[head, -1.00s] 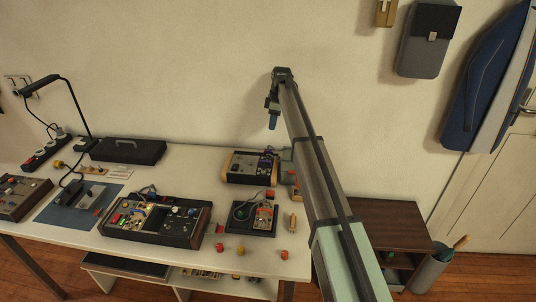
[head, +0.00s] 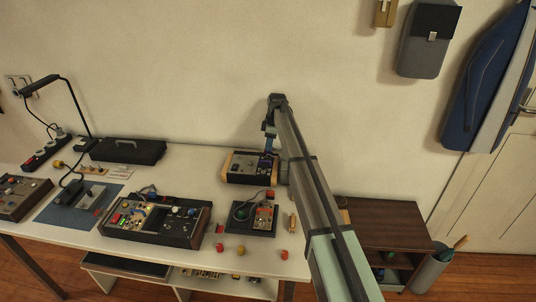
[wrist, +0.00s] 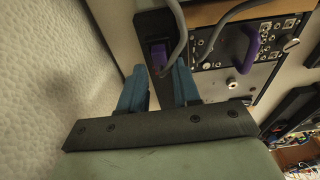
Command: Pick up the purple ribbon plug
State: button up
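A small purple plug (wrist: 158,54) sits on the dark strip along one side of a case with a grey panel, seen in the wrist view. A second purple piece (wrist: 251,46), curved like a strap or handle, stands on the panel (wrist: 238,84) to its right. My gripper (wrist: 158,68) is open and empty, its two blue fingers to the left and right of the small plug in the picture. I cannot tell whether they are level with it. In the head view my gripper (head: 267,147) is over the wood-sided case (head: 238,174) near the wall.
Grey cables (wrist: 178,32) run close to the right finger. A smaller dark unit (head: 262,231) and a larger panel case (head: 180,236) stand nearer the front of the white table (head: 215,200). The textured wall (wrist: 55,70) is close on the left in the wrist view.

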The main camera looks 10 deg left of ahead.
jog(key=shift+a+f, duration=0.2)
jog(key=shift+f, duration=1.25)
jog(key=shift+c, duration=0.5)
grip_shut()
notch_tip(320, 180, up, 13)
